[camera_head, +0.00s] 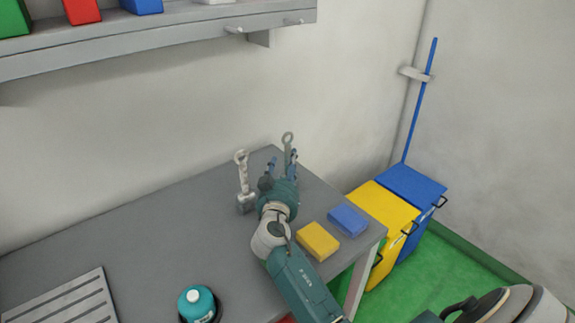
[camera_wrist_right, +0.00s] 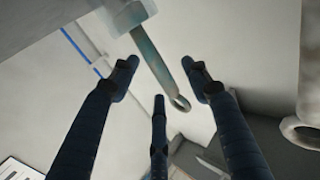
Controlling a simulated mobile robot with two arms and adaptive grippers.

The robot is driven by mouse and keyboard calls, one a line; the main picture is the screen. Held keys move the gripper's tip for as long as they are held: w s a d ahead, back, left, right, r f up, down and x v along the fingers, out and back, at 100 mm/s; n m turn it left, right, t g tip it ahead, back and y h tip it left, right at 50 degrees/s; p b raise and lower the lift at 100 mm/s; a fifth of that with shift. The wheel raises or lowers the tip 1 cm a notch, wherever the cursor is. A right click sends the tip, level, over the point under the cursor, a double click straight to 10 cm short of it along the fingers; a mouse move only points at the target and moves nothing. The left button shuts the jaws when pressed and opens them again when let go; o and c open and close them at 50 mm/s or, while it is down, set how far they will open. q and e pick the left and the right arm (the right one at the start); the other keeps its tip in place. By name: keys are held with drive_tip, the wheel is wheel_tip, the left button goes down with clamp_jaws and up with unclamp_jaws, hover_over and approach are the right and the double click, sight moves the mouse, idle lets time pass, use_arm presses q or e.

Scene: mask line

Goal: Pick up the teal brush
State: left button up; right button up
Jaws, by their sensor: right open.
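The teal brush shows as a grey-teal handle with a ring (camera_head: 288,138) at its end, standing upright at the back right of the grey table (camera_head: 130,235). In the right wrist view its teal handle (camera_wrist_right: 155,62) runs between my fingers, with a pale block at its other end. My right gripper (camera_head: 283,161) is open around the handle, its fingers (camera_wrist_right: 160,85) apart from it on the sides; I cannot tell if any finger touches it. The gripper hides the brush's lower part in the head view. My left gripper is not in view.
A similar pale brush (camera_head: 242,178) stands just left of my gripper. Yellow (camera_head: 318,241) and blue (camera_head: 348,220) blocks lie right of my forearm. A teal canister (camera_head: 197,304) and slatted tray (camera_head: 62,300) are at the front. A shelf (camera_head: 150,38) hangs above.

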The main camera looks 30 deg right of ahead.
drive_tip(key=w+d, duration=0.1)
drive_tip(key=w+d+p, duration=0.1)
drive_tip(key=shift+w+d+r, duration=0.1)
drive_tip(key=shift+d+r, duration=0.2)
drive_tip(key=shift+d, duration=0.1)
drive_tip(key=shift+w+d+f, duration=0.15)
drive_tip(key=shift+w, duration=0.1)
drive_tip(key=shift+s, duration=0.1)
drive_tip(key=c, duration=1.1)
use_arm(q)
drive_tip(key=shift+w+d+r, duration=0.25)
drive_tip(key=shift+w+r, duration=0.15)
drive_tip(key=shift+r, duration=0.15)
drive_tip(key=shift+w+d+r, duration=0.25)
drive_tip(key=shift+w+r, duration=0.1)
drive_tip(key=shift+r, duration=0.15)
use_arm(e)
clamp_jaws()
